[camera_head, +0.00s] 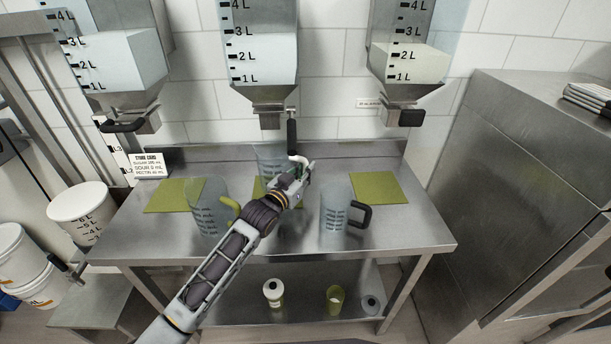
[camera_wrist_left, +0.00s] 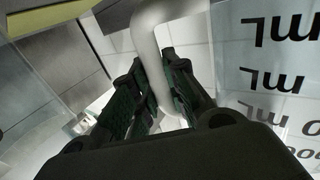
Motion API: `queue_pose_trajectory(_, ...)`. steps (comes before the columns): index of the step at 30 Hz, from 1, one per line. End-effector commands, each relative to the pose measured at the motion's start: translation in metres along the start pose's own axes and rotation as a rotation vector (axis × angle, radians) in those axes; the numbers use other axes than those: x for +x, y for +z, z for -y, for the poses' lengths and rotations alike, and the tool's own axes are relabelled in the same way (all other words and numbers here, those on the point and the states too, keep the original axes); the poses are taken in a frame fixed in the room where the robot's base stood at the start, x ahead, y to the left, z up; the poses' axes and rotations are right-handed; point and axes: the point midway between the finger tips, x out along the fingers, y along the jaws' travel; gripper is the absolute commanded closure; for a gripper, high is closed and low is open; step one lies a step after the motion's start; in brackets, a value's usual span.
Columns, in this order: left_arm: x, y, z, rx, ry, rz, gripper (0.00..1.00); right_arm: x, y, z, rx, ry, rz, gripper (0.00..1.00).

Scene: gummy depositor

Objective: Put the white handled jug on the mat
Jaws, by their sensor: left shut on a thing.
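The white-handled jug (camera_head: 268,158) is a clear measuring jug under the middle hopper. Its white handle (camera_head: 297,159) is on its right side. My left gripper (camera_head: 301,174) is shut on that handle. In the wrist view the white handle (camera_wrist_left: 153,38) passes between the fingers (camera_wrist_left: 158,100), beside the clear jug wall with mL print (camera_wrist_left: 275,70). A green mat (camera_head: 259,188) lies at the middle of the table, partly hidden by my arm. Whether the jug touches it I cannot tell. Other green mats lie left (camera_head: 170,197) and right (camera_head: 376,187).
A green-handled jug (camera_head: 206,212) stands left of my arm, and a black-handled jug (camera_head: 334,215) stands right of it. Hoppers hang above, the middle one (camera_head: 262,95) close over the held jug. The steel table (camera_head: 415,228) is clear at the right front.

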Motion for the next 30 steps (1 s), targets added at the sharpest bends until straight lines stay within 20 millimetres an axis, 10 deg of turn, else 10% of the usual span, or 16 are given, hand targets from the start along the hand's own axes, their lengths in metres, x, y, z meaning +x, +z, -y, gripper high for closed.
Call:
queue_pose_trajectory(21,0.003,0.022,0.002,0.001,0.0,-0.002,1.0,0.0,0.0,0.002,0.001,-0.002,0.0,0.6)
queue_pose_trajectory(24,0.003,0.023,0.002,0.0,0.0,0.0,0.73,0.0,0.001,-0.004,-0.002,0.004,0.001,0.6)
queue_pose_trajectory(30,0.003,0.023,0.002,0.0,0.0,-0.001,0.63,0.0,0.002,-0.007,-0.003,0.007,0.002,0.6)
